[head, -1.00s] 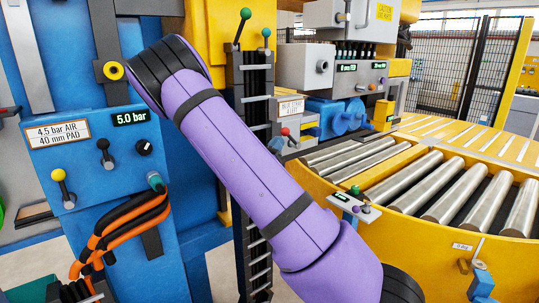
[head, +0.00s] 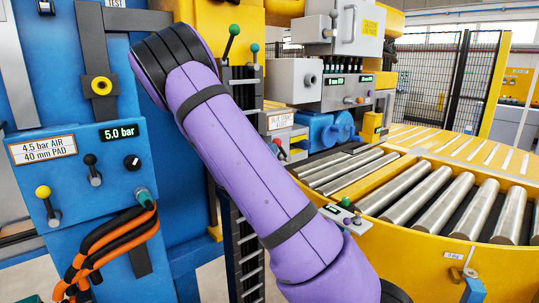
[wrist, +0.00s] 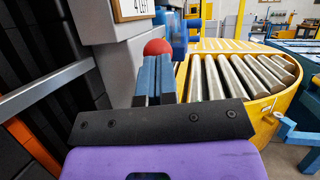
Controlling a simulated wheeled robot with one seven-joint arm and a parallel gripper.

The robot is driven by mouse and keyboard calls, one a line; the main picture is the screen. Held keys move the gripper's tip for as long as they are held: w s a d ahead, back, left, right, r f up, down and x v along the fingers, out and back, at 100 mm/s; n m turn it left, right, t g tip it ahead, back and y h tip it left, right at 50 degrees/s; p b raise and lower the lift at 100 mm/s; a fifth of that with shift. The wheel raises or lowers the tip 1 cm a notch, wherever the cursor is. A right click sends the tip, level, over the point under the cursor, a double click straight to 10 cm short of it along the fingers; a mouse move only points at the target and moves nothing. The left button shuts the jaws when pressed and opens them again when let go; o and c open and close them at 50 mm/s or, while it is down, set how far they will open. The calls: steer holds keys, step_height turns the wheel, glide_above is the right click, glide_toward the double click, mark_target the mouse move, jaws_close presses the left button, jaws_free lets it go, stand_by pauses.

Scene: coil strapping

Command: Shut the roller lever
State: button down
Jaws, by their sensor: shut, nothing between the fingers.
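My gripper (wrist: 154,78) shows in the wrist view, its two blue-grey fingers shut together with nothing between them. A red ball knob (wrist: 157,47) is just beyond the fingertips, its lower part hidden by them; I cannot tell if they touch. In the head view the red knob (head: 277,142) stands on a lever beside the sign on the machine, and my purple arm hides most of my gripper. A small panel (head: 345,215) with a green knob (head: 345,203) stands by the rollers. No label shows which lever is the roller lever.
A curved yellow roller conveyor (head: 440,195) is at the right. A blue panel (head: 95,170) with a yellow-knobbed lever (head: 45,200) and orange and black hoses (head: 110,245) is at the left. A dark rack (head: 237,200) stands behind my arm. A grey box wall (wrist: 105,50) is close left of my fingers.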

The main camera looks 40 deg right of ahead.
mark_target(277, 141)
steer(key=d+r+y, duration=0.1)
steer(key=d+r+g+y, duration=0.1)
steer(key=y, duration=0.1)
steer(key=shift+s+r+m, duration=0.1)
steer(key=shift+r+m, duration=0.15)
steer(key=shift+m, duration=0.15)
steer(key=shift+d+r+m+y, duration=0.15)
steer(key=shift+d+r+y, duration=0.25)
steer(key=shift+d+y, duration=0.5)
steer(key=shift+d+r+m+y, duration=0.15)
steer(key=shift+d+r+y, duration=0.3)
steer(key=shift+y, duration=0.75)
steer(key=shift+f, duration=0.1)
steer(key=shift+a, duration=0.2)
steer(key=v, duration=1.3)
steer(key=shift+a, duration=0.35)
steer(key=shift+f, duration=0.1)
